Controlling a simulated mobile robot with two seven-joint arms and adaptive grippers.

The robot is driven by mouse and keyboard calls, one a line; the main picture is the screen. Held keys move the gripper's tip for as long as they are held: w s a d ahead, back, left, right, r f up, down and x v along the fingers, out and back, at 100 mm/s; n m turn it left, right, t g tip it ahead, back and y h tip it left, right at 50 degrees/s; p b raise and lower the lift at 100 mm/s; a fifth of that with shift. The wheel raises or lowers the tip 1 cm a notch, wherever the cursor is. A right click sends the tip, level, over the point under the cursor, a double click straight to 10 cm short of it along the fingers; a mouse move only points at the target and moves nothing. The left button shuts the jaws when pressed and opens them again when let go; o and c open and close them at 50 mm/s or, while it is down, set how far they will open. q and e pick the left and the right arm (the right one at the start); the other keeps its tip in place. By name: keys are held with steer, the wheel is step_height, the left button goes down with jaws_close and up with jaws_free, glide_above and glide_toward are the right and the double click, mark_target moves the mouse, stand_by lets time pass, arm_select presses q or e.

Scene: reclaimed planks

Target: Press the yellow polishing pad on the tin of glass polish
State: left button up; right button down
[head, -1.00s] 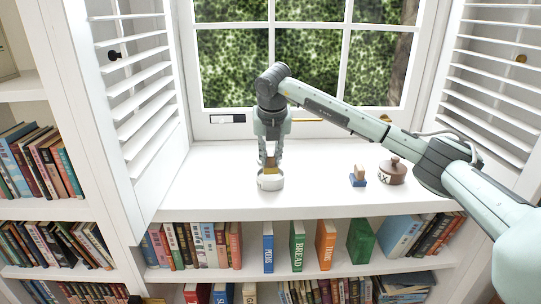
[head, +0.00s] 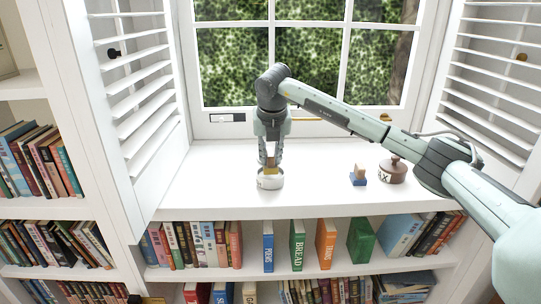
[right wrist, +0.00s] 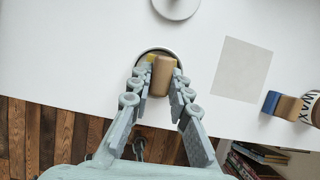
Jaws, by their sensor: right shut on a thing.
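The tin of glass polish (head: 270,183) is a low, white, round tin on the white sill. My right gripper (head: 270,158) points down over it and is shut on the wooden block (right wrist: 163,72) of the polishing pad. A bit of yellow pad (right wrist: 150,58) shows beside the block in the right wrist view. The block and pad are at the tin's mouth, within its rim as seen from the wrist. The fingers hide part of the tin, and I cannot tell how firmly the pad touches the polish. My left gripper is not in view.
A blue pad with a wooden block (head: 358,178) and a brown lidded wax pot (head: 392,171) stand to the right on the sill. A pale grey square (right wrist: 243,68) lies beside the tin. Louvred shutters flank the sill. Books fill the shelves below its front edge.

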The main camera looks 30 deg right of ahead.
steer(key=shift+f+b, duration=0.6)
steer(key=shift+f, duration=0.4)
stand_by(1.1)
steer(key=shift+r+p, duration=2.15)
steer(key=shift+r, duration=1.4)
